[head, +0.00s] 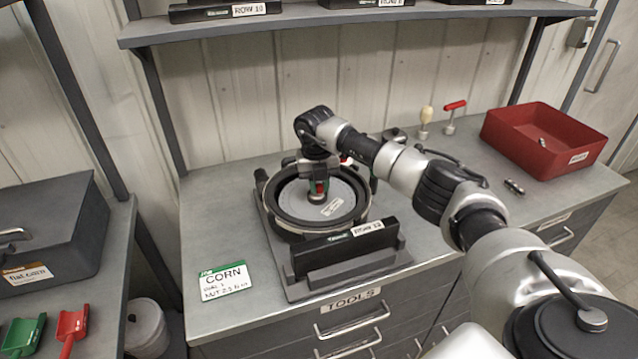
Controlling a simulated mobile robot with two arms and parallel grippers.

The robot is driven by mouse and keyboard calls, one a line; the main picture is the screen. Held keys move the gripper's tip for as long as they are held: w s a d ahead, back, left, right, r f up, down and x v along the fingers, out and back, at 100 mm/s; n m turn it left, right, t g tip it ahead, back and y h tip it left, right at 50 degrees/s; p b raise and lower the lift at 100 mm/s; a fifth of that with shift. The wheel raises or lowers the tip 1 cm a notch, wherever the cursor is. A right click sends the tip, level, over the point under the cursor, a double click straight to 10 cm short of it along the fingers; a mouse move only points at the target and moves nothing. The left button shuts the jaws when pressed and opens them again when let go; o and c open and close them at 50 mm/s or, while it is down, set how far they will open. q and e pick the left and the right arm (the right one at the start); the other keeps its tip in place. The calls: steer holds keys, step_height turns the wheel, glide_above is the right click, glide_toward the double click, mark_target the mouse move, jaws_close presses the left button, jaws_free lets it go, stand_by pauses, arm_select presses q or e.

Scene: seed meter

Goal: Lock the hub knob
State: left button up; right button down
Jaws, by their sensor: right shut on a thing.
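The seed meter, a round black housing (282,226) with a grey disc (339,196) inside, sits in a dark grey stand (300,289) on the bench. The hub knob (318,190), with green and red parts, is at the middle of the disc. My right gripper (319,180) points down over the hub and is shut on the knob. My own wrist hides the top of the knob, so I cannot tell how it is turned. My left gripper is not in view.
A black bar labelled ROW 12 (345,246) stands at the stand's front. A CORN card (224,281) lies to the left. A red bin (541,140) and two upright tools, one red-handled (453,112), are at the right. A shelf (330,18) overhangs the back.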

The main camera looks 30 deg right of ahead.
mark_target(317, 186)
steer(key=shift+r, duration=0.1)
steer(key=c, duration=1)
jaws_free()
step_height(317, 186, up, 11)
steer(key=b, duration=0.2)
steer(key=shift+a, duration=0.25)
steer(key=shift+w+f, duration=0.1)
steer(key=shift+f, duration=0.15)
